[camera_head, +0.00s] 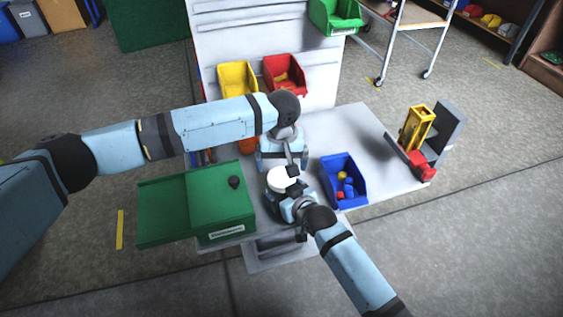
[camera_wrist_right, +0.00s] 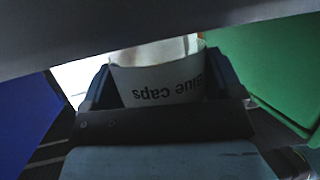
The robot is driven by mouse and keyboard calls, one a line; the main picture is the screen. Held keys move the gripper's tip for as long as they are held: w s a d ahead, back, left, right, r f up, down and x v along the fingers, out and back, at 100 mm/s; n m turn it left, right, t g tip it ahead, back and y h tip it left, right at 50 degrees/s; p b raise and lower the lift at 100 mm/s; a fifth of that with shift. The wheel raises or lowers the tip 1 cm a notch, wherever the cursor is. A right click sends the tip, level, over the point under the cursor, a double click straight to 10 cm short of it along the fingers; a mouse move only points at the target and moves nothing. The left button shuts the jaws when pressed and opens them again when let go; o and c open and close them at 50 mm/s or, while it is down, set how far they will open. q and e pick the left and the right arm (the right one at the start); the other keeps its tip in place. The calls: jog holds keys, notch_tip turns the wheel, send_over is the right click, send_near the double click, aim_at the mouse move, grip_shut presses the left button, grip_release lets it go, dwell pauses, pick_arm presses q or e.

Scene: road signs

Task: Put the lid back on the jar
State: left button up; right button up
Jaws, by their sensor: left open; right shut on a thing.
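A white jar (camera_head: 279,181) stands near the table's front edge in the head view. Its label reads "Blue Caps", upside down, in the right wrist view (camera_wrist_right: 160,85). My right gripper (camera_head: 284,196) is shut on the jar's side, with a finger on either side of it. My left gripper (camera_head: 292,164) is open, just behind and above the jar. I cannot make out a separate lid; the jar's top is partly hidden by my left gripper. A dark grey shape (camera_wrist_right: 120,35) crosses the upper part of the right wrist view; I cannot tell what it is.
A blue bin (camera_head: 357,197) with small coloured parts stands right. Yellow (camera_head: 238,78) and red (camera_head: 285,67) bins hang behind. The table's right part (camera_head: 365,130) has clear room.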

pick_arm(q)
notch_tip(320, 180, up, 12)
dwell(0.4)
jog(key=shift+f, duration=0.1)
pick_arm(e)
jog(key=o, duration=1.5)
pick_arm(q)
jog(key=shift+r, duration=0.25)
pick_arm(e)
jog(key=v, duration=1.3)
jog(key=shift+s+d+r, duration=0.15)
jog(key=shift+s+r, duration=0.05)
jog(key=shift+s, duration=0.1)
